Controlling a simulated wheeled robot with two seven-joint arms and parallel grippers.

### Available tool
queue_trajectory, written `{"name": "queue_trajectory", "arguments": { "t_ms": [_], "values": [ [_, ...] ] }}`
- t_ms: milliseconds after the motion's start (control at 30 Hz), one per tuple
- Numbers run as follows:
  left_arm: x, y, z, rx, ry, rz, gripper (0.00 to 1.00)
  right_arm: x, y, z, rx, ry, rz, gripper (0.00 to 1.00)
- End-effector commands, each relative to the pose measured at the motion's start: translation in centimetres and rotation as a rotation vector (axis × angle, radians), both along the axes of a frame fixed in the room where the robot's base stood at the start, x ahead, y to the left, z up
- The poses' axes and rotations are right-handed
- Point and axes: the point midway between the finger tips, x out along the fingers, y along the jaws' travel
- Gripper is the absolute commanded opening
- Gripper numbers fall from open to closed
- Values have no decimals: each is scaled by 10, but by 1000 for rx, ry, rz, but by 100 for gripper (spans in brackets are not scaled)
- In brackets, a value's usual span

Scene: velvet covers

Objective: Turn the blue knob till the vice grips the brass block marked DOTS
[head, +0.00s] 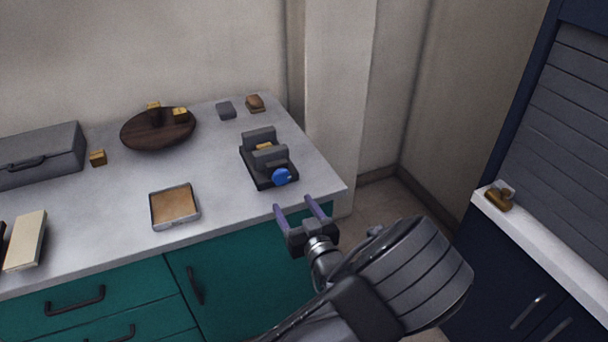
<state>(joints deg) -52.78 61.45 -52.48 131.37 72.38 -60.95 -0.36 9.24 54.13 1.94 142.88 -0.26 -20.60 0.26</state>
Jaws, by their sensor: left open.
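The dark vice (258,170) stands near the right end of the pale worktop. Its blue knob (282,176) faces the front edge. A small brass block (264,147) sits between the vice's jaws; its marking is too small to read, and I cannot tell whether the jaws touch it. My left gripper (299,207) is open and empty, its two purple-grey fingers pointing toward the worktop, a little in front of and below the blue knob, apart from it. My right gripper is not in view.
Brass blocks sit on a dark round stand (140,133), and another block (98,158) lies beside a grey case (45,152). A cork-lined tray (175,206) is left of the vice. Small grey (226,110) and brown (255,103) items lie behind. A wall pillar (338,90) stands right.

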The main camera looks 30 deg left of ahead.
Motion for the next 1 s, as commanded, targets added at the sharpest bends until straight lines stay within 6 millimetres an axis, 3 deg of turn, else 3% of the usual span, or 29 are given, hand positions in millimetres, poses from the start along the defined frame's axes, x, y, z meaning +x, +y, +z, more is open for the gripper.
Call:
{"name": "queue_trajectory", "arguments": {
  "t_ms": [33, 100, 533, 1000],
  "values": [
    [1, -1, 14, 12, -28, 7, 65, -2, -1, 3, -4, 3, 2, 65],
    [1, -1, 22, 22, -50, 16, 65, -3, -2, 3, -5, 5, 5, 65],
    [3, 4, 22, 22, -53, 19, 65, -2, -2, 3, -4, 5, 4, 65],
    [38, 56, 22, 22, -52, 20, 65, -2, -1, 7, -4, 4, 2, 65]
  ]
}}
